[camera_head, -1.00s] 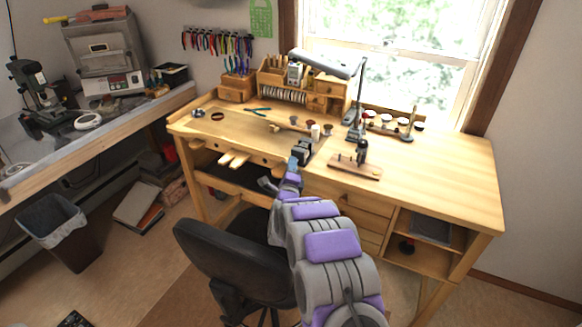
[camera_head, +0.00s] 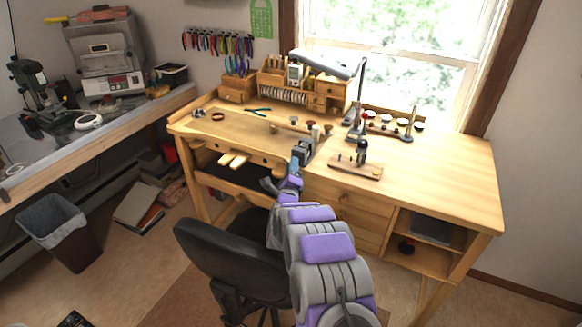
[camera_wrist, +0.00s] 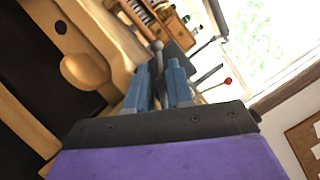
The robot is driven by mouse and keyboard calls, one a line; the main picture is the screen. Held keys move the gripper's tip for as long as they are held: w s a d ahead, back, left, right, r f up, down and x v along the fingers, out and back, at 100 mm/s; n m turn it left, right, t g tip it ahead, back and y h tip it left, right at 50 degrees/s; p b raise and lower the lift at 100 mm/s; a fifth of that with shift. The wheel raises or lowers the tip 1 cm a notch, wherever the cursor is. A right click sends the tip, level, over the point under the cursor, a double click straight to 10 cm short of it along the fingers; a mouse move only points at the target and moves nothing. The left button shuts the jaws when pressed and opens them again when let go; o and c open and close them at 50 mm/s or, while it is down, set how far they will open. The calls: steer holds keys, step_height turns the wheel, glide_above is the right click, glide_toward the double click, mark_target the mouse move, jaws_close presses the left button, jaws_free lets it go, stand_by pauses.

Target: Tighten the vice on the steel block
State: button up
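The vice (camera_head: 303,147) is a small blue-grey metal tool at the front edge of the wooden workbench (camera_head: 440,165). My gripper (camera_head: 296,163) is right in front of it in the head view, overlapping its near side. In the wrist view, the two blue fingers of my gripper (camera_wrist: 161,88) stand apart, with a narrow grey part between them. Dark grey metal (camera_wrist: 181,58), apparently the vice, lies just beyond the fingertips. I cannot tell whether the fingers press on the part between them. The steel block cannot be made out in either view.
A lamp (camera_head: 325,64) stands behind the vice. A small wooden stand (camera_head: 357,167) is right of it. Pliers (camera_head: 258,111) and small pots lie behind. A black chair (camera_head: 235,262) stands beside my arm. The bench top at the right is clear.

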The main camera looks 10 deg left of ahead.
steer(key=o, duration=0.4)
steer(key=shift+r, duration=0.15)
